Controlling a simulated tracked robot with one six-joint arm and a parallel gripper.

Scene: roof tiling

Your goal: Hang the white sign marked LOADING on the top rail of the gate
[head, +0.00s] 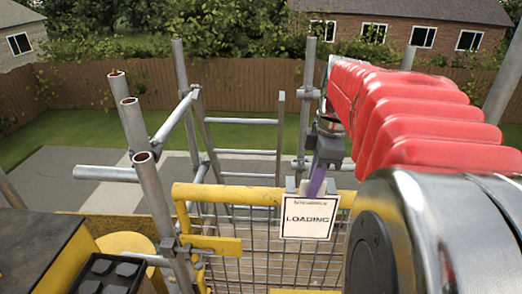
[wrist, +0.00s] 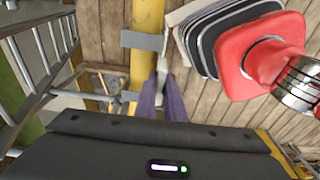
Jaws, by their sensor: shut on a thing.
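The white sign marked LOADING (head: 309,218) is upright in front of the gate mesh, at the height of the yellow top rail (head: 235,194). Grey hooks at its upper edge overlap the rail in the head view. My gripper (head: 314,184) is shut on the sign's upper middle, with its purple fingers pointing down. In the wrist view, the fingers (wrist: 161,104) are close together beside the yellow rail (wrist: 145,68). A grey hook plate (wrist: 143,40) lies across the rail there. I cannot tell whether the hooks rest on it. The sign's face is hidden in the wrist view.
Grey scaffold tubes (head: 150,195) stand left of the gate, some with open ends. A ladder (head: 240,150) rises behind the rail. A black box (head: 105,272) and yellow parts are at lower left. Wooden boards (wrist: 105,35) lie below the rail.

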